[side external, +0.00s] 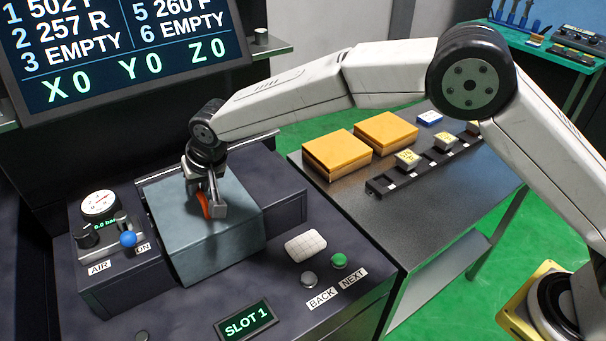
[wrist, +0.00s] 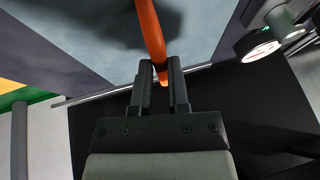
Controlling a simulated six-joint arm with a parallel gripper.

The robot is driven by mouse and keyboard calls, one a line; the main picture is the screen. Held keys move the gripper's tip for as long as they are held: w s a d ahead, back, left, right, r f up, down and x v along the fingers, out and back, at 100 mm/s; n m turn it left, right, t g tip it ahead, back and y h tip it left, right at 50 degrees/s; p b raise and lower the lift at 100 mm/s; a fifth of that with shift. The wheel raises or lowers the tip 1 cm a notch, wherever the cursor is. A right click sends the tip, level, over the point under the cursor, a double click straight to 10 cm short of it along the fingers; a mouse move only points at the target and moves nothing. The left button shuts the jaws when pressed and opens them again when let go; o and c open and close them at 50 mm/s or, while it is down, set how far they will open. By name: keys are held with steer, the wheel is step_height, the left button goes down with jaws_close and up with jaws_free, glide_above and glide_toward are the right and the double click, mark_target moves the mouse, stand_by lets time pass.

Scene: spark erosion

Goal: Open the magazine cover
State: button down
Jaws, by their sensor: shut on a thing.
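The magazine cover (side external: 205,245) is a blue-grey box-shaped lid on the dark machine console. It looks down in place, and no gap under it can be made out. An orange handle (side external: 203,204) is on its top; it also shows in the wrist view as an orange bar (wrist: 150,35) running down between the fingers. My gripper (side external: 210,205) is over the top of the cover with its jaws shut on the orange handle. In the wrist view my gripper (wrist: 160,85) has a finger on each side of the bar. The inside of the magazine is hidden.
A pressure gauge (side external: 99,204) and a blue-knobbed lever (side external: 128,239) stand left of the cover. A white cloth (side external: 305,246), a grey button (side external: 309,279) and a green button (side external: 339,261) lie to its right. A SLOT 1 display (side external: 246,319) is in front. A screen (side external: 120,50) stands behind.

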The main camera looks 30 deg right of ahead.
steer(key=d, duration=1.6)
steer(key=shift+d, duration=0.1)
steer(key=c, duration=0.6)
jaws_free()
steer(key=v, duration=0.7)
steer(key=shift+s+r, duration=0.2)
steer(key=shift+r, duration=0.15)
steer(key=shift+d, duration=0.1)
steer(key=s+d+f+g+h, duration=0.1)
steer(key=s+d+f, duration=0.3)
steer(key=s+d, duration=0.4)
steer(key=s+d+f+g+h, duration=0.1)
steer(key=s+d+f, duration=0.3)
steer(key=s+d, duration=0.5)
steer(key=s, duration=0.7)
